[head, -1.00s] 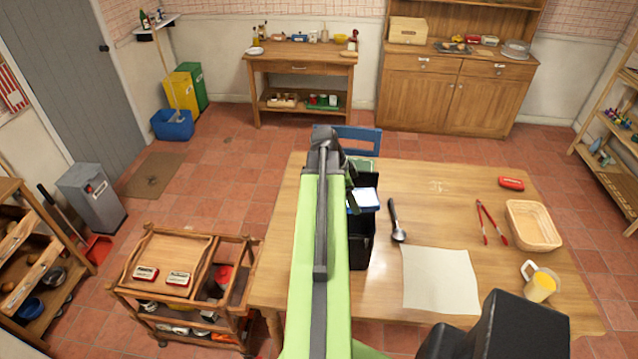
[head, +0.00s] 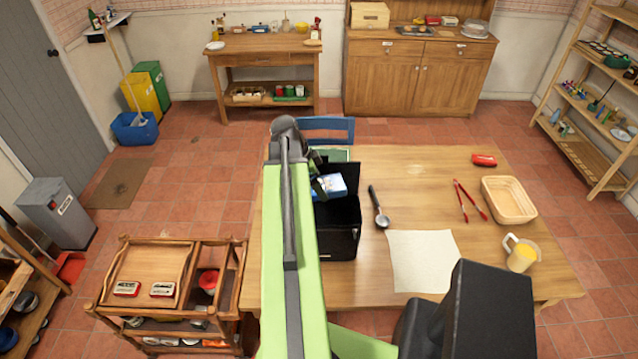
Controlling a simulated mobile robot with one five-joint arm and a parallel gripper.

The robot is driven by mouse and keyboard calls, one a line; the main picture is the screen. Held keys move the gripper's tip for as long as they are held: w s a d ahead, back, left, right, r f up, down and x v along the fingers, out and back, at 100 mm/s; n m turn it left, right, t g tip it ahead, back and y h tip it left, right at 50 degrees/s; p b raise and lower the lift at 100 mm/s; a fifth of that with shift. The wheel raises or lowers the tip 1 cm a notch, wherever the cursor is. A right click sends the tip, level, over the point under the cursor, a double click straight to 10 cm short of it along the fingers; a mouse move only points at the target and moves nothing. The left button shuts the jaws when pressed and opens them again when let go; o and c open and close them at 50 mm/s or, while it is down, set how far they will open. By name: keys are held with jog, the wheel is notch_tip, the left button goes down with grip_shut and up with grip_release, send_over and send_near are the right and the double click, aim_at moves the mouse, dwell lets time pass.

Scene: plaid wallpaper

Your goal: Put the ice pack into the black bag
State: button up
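The ice pack (head: 331,185) is a small blue and white block. It shows at the right side of my gripper (head: 319,187), above the back part of the black bag. The black bag (head: 340,235) stands upright on the wooden table, just right of my green arm, with its top open. My gripper is partly hidden behind my arm; its dark fingers lie against the ice pack and look closed on it. The pack is tilted, and I cannot tell whether its lower edge is inside the bag.
On the table (head: 480,270) are an ice cream scoop (head: 379,207), a pale cloth (head: 423,262), red tongs (head: 470,199), a basket (head: 509,200), a jug with yellow liquid (head: 521,255) and a red item (head: 484,160). A blue chair (head: 327,126) stands behind; a wooden cart (head: 150,271) stands left.

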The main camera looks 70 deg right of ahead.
notch_tip(320, 180, down, 8)
jog(key=b, duration=0.7)
jog(key=shift+s+r+b, duration=0.1)
jog(key=shift+b, duration=0.2)
jog(key=o, duration=1.6)
jog(key=shift+o, duration=0.2)
jog(key=p+v, duration=1.5)
jog(key=v, duration=0.1)
jog(key=shift+r, duration=0.15)
jog(key=shift+w+a+r+p, duration=0.25)
jog(key=shift+r+p, duration=0.3)
jog(key=shift+p, duration=0.1)
jog(key=shift+f, duration=0.1)
